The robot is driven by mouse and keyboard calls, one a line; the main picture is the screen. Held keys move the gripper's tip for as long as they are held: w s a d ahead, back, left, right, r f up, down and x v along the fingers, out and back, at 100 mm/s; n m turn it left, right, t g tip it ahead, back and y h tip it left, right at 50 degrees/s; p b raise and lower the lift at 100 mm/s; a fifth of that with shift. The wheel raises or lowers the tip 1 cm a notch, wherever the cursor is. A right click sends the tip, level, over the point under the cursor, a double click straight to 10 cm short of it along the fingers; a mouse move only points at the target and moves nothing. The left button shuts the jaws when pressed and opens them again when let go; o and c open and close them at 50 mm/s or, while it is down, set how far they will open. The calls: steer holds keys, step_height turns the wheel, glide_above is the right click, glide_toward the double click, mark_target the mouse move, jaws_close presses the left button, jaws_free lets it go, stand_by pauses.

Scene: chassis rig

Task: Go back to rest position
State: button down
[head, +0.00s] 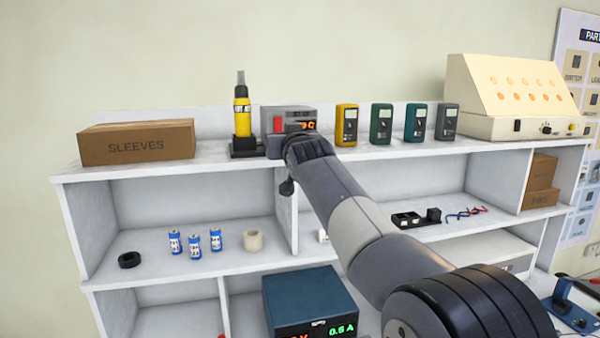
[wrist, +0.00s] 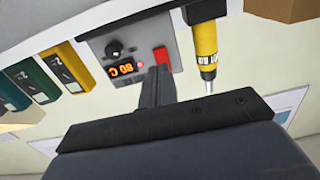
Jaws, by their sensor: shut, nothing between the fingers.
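My gripper (head: 280,142) is at the end of my outstretched arm, in front of the grey station (head: 287,111) on the top shelf. In the wrist view my gripper (wrist: 158,76) is shut and empty, its tips just by the station's red switch (wrist: 160,55). I cannot tell whether they touch it. The station (wrist: 118,45) also shows a black knob, a small red light and a lit orange display there. The red switch shows in the head view (head: 278,125), with the display partly visible to its right.
A SLEEVES box (head: 137,142) lies further left. Several meters, with a yellow one (head: 346,125) nearest, and a cream panel box (head: 508,95) stand to the right. Blue cans (head: 194,245) stand on the shelf below.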

mark_target(278, 131)
steer(key=p+x, duration=0.4)
steer(key=x, duration=0.1)
steer(key=shift+w+a+r, duration=0.1)
steer(key=shift+w, duration=0.25)
steer(key=shift+s, duration=0.15)
steer(key=shift+b, duration=0.35)
